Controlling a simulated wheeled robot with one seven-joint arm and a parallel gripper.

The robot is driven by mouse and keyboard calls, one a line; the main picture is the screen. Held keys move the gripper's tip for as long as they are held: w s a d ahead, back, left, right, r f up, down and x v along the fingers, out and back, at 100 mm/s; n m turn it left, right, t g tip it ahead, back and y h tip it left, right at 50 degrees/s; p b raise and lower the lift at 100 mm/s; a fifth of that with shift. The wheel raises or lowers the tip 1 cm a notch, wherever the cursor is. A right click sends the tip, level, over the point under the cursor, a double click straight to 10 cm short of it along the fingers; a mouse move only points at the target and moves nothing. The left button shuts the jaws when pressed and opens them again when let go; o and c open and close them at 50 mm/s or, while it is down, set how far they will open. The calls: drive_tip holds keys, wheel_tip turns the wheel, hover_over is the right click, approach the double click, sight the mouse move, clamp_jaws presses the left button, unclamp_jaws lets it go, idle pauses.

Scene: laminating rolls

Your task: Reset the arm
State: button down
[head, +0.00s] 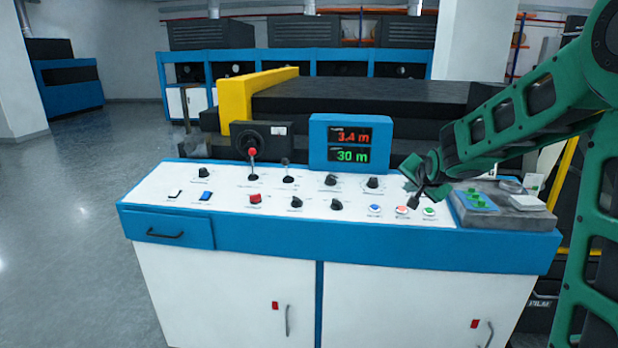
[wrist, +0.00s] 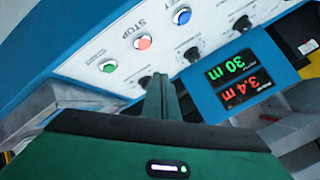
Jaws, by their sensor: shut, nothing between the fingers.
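My green arm comes in from the right in the head view. My gripper (head: 412,188) is shut and empty, above the right part of the white control panel (head: 225,185), close to a row of round buttons. In the wrist view the shut fingers of my gripper (wrist: 160,88) point at the panel. The red button (head: 401,210) is marked STOP in the wrist view (wrist: 144,42). A blue button (head: 375,209) and a green button (head: 429,211) stand on either side of it. The fingers appear apart from the buttons, though the exact gap is hard to tell.
A display (head: 349,142) reads 3.4 m in red and 30 m in green. A red-knobbed lever (head: 252,160) and several black knobs stand on the panel. A grey tray (head: 500,214) lies at its right end. The dark rolling machine (head: 365,95) is behind. Open floor (head: 70,220) lies left.

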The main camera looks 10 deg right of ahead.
drive_tip(key=s+f+n+g, duration=0.1)
drive_tip(key=s+f+g, duration=0.1)
drive_tip(key=s, duration=1.3)
drive_tip(key=s+f+n+g+y, duration=0.1)
drive_tip(key=s+g, duration=0.4)
drive_tip(key=s, duration=1.1)
drive_tip(key=s+f+n+g+y, duration=0.1)
drive_tip(key=s+f+n+g, duration=0.1)
drive_tip(key=s, duration=1.3)
drive_tip(key=shift+s+d+f+g, duration=0.15)
drive_tip(key=shift+s+f+g, duration=0.2)
drive_tip(key=shift+f+g, duration=0.5)
drive_tip(key=shift+w+r, duration=0.15)
